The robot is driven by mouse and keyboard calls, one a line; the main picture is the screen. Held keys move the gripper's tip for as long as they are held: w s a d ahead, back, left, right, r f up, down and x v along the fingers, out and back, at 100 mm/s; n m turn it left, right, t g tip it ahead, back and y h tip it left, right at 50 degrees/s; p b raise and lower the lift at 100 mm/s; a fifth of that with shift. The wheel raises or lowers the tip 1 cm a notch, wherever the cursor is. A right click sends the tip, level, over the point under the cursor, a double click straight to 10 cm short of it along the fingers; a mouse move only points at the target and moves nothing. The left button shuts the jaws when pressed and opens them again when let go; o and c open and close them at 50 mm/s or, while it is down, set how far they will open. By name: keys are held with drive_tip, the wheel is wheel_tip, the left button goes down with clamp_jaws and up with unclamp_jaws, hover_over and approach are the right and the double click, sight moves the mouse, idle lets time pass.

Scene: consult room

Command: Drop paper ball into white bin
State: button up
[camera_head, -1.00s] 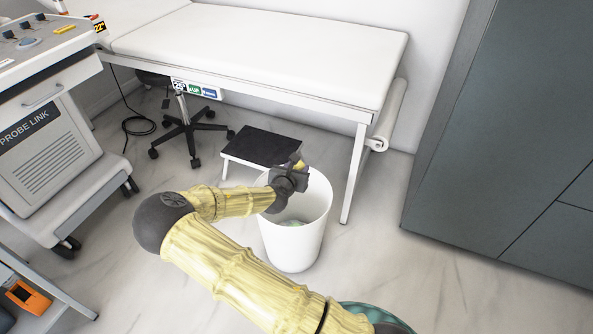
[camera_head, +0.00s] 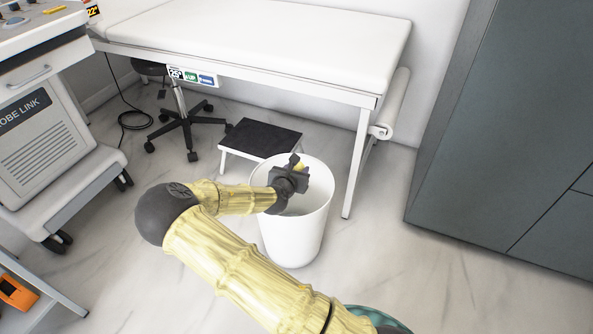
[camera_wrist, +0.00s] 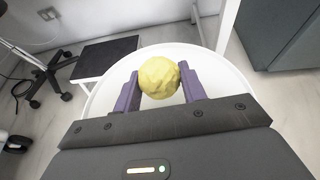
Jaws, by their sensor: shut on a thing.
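The paper ball (camera_wrist: 158,78) is yellow and crumpled. My gripper (camera_wrist: 157,90) is shut on it, with a purple finger on each side, in the wrist view. In the head view the ball (camera_head: 299,167) shows as a small yellow patch at the end of my gripper (camera_head: 295,170). The white bin (camera_head: 292,240) stands upright on the floor, and my gripper is over its opening. In the wrist view the bin's rim (camera_wrist: 228,68) curves around behind the ball. My gripper and arm hide part of the bin's inside.
A black-topped step stool (camera_head: 262,138) stands just behind the bin. The white examination couch (camera_head: 250,45) is beyond it, with a leg right of the bin. A wheeled stool base (camera_head: 188,122) and equipment cart (camera_head: 45,150) are left. A grey cabinet (camera_head: 500,130) is right; floor between is clear.

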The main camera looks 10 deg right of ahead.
drive_tip(key=o, duration=1)
drive_tip(key=shift+r, duration=0.1)
drive_tip(key=p+v, duration=0.7)
drive_tip(key=v, duration=1)
drive_tip(key=shift+s+a, duration=0.15)
